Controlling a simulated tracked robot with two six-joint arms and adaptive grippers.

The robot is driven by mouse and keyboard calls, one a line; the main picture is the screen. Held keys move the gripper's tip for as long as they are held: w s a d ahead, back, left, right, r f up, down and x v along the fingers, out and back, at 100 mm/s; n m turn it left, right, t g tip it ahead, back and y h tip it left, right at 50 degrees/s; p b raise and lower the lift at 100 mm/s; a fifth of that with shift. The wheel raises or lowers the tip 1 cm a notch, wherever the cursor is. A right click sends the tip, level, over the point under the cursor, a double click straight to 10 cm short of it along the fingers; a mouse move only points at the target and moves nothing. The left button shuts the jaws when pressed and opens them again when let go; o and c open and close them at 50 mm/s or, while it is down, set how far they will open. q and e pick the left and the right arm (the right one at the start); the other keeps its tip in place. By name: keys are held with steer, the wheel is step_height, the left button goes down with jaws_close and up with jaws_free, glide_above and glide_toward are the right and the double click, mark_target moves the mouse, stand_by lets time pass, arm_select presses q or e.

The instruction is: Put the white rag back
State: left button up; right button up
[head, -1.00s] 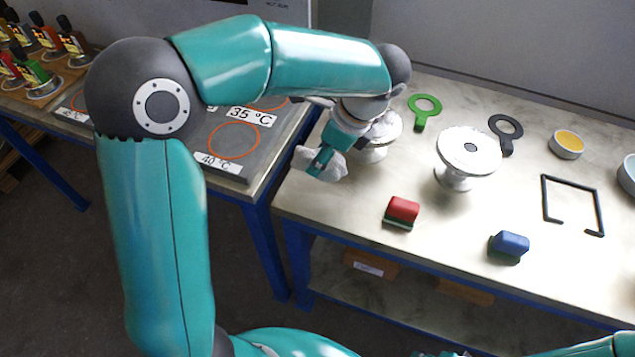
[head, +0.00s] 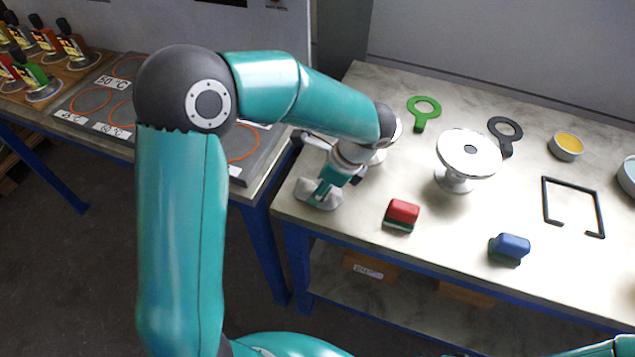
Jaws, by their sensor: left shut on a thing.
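The white rag (head: 309,190) is a crumpled pale cloth at the left front corner of the right table. My left gripper (head: 324,192) is shut on it, pointing down at the table top. The rag is at or very near the surface; I cannot tell whether it touches. The gripper fingers hide part of it. My right gripper is not in view; only a bit of my right arm shows at the lower right edge.
A white flanged vessel (head: 468,155) stands mid-table; another (head: 396,132) is mostly behind my left arm.

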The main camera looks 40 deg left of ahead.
arm_select(q)
steer(key=o, duration=1.1)
steer(key=v, duration=1.2)
steer(key=shift+p, duration=0.3)
